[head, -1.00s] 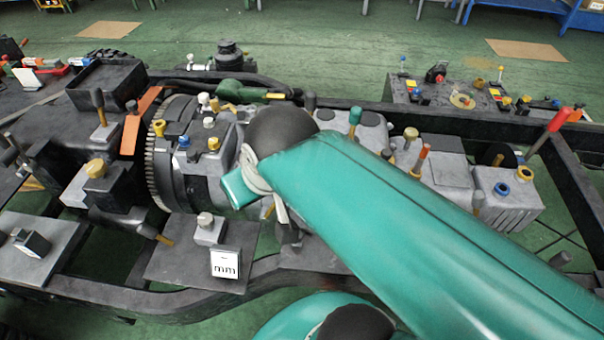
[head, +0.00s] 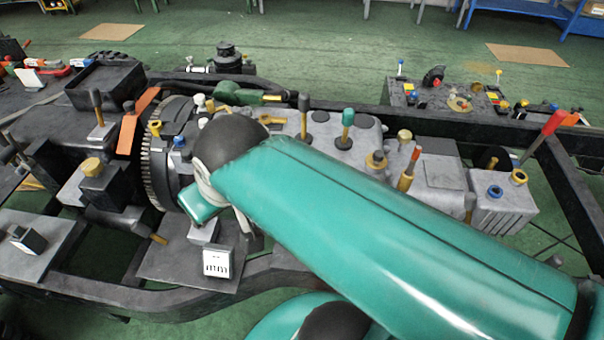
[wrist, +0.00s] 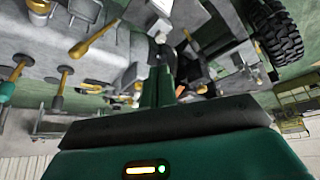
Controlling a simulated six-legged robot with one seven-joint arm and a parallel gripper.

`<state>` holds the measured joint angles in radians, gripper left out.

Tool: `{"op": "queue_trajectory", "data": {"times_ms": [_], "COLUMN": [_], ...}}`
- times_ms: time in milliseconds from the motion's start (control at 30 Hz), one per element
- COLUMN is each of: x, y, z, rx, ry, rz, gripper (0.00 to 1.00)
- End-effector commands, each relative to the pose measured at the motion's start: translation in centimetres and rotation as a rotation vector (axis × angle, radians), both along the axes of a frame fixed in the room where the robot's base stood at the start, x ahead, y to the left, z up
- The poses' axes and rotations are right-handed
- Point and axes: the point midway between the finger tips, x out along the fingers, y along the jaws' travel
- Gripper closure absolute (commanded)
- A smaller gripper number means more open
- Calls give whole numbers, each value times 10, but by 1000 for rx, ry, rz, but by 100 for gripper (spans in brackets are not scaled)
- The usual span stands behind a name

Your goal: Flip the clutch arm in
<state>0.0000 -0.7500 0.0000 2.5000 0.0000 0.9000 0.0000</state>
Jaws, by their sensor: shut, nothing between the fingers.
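The gearbox (head: 340,150) with its toothed ring and bell housing (head: 158,150) lies along the chassis in the head view. Several levers and knobs stand on it; I cannot tell for certain which is the clutch arm. My gripper (wrist: 163,87) shows in the wrist view as two dark green fingers, shut together with nothing between them. They point toward grey castings and a brass-coloured lever (wrist: 92,38), which lies to their left. I cannot tell whether the fingertips touch anything. In the head view my own teal arm covers part of the housing, and the fingers are not clear there.
Black frame rails (head: 455,122) run along both sides. A plate with a white tag (head: 216,263) is just below my wrist. A red-topped lever (head: 545,135) stands at the right. In the wrist view a black tyre (wrist: 279,40) is at the upper right.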

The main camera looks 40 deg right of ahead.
Motion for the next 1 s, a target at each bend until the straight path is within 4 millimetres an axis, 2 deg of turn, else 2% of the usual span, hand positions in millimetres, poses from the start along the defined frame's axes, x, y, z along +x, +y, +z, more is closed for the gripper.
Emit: {"op": "queue_trajectory", "data": {"times_ms": [200, 267, 367, 500, 667, 767, 900, 1000], "x": [3, 7, 16, 28, 33, 28, 13, -2], "y": [-6, -15, -38, -86, -149, -194, -256, -290], "z": [-3, -6, -15, -32, -53, -68, -90, -104], "rx": [34, 74, 184, 401, 661, 828, 1058, 1188], "ry": [25, 56, 131, 251, 362, 413, 464, 481], "rz": [-52, -119, -298, -641, -1046, -1298, -1624, -1796], "gripper": [100, 100, 100, 100, 100, 100, 100, 100]}}
